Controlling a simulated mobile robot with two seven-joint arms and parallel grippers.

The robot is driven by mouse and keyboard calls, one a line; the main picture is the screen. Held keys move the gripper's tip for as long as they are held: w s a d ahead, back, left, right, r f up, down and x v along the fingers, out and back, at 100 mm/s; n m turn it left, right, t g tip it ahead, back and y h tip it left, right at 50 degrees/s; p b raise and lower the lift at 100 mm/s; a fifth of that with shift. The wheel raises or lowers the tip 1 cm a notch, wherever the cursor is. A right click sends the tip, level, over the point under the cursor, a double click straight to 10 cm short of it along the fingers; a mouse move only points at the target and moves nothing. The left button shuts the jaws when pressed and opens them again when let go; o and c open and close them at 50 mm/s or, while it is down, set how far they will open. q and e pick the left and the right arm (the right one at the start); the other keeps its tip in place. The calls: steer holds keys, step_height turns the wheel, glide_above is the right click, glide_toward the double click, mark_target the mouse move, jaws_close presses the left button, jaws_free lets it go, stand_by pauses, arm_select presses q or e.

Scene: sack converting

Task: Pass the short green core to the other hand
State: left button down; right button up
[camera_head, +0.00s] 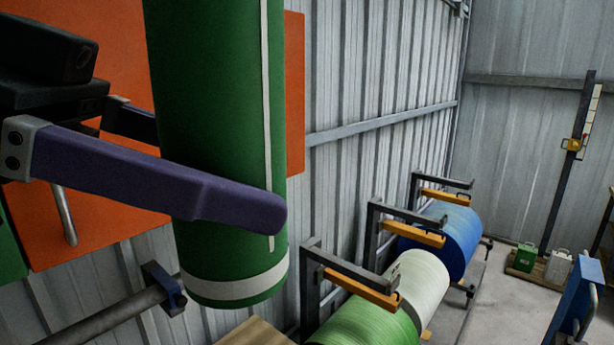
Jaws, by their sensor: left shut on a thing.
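The short green core (222,95) is a green cylinder with a white lengthwise stripe and a white band near its lower end. It hangs upright, slightly tilted, close in front of the camera, and its top runs out of the picture. My left gripper (205,180) comes in from the left and is shut on the core. One purple finger crosses the core's near side, and the other goes behind it, mostly hidden. My right gripper is not in this view.
Behind the core are an orange panel (100,215) and a corrugated metal wall (375,60). Rolls in green (370,325), white (424,280) and blue (450,235) sit on dark brackets at the lower right. A grey bar (120,317) is at lower left. Floor shows at right.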

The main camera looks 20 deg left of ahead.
mark_target(279, 13)
arm_select(q)
steer(key=shift+w+d+r+m+g+h, duration=1.1)
steer(key=shift+w+d+r+m+g, duration=0.7)
steer(key=shift+w+d+m+g, duration=2.65)
steer(key=s+d+f+n, duration=0.2)
steer(key=d+f, duration=0.1)
steer(key=d, duration=0.5)
steer(key=s+a+r+n+t, duration=0.1)
steer(key=s+a+r, duration=0.1)
steer(key=s+a, duration=0.1)
steer(key=s+a+r+n+t, duration=0.1)
steer(key=s+a+r+t, duration=0.1)
steer(key=a, duration=0.3)
steer(key=s+a+r+n+t, duration=0.1)
steer(key=s+a+r, duration=0.1)
steer(key=s+a, duration=0.2)
steer(key=shift+a+r, duration=0.15)
steer(key=shift+a, duration=0.35)
steer(key=shift+w+d+r+t, duration=0.15)
steer(key=shift+d+t, duration=0.1)
steer(key=shift+t, duration=0.2)
steer(key=w+d+n+t+y, duration=0.2)
steer(key=w+d+n+t, duration=0.2)
steer(key=d, duration=0.4)
steer(key=shift+w+n+t, duration=0.3)
steer(key=shift+w+n, duration=0.05)
steer(key=shift+w, duration=0.3)
steer(key=shift+d, duration=0.1)
